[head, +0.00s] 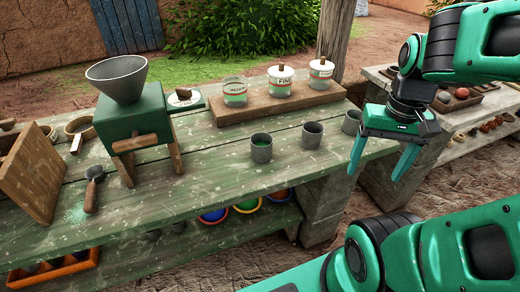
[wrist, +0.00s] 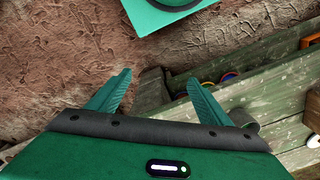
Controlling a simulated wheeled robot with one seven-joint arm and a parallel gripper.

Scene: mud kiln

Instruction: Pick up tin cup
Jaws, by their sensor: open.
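Three grey tin cups stand upright in a row on the green weathered bench (head: 215,175): a left cup (head: 261,150) with something green inside, a middle cup (head: 312,136) and a right cup (head: 351,122) near the bench's right end. My gripper (head: 375,174) is open and empty, its fingers pointing down, to the right of the right cup and past the bench's end. In the wrist view the open fingers (wrist: 160,82) hang over bare ground, with a grey cup (wrist: 243,118) partly hidden behind the right finger.
A green grinder with a metal funnel (head: 117,80) stands at the left. A wooden block (head: 250,115) with several jars lies behind the cups. A second bench (head: 465,125) with small items is at the right. Coloured bowls (head: 248,206) sit on the lower shelf.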

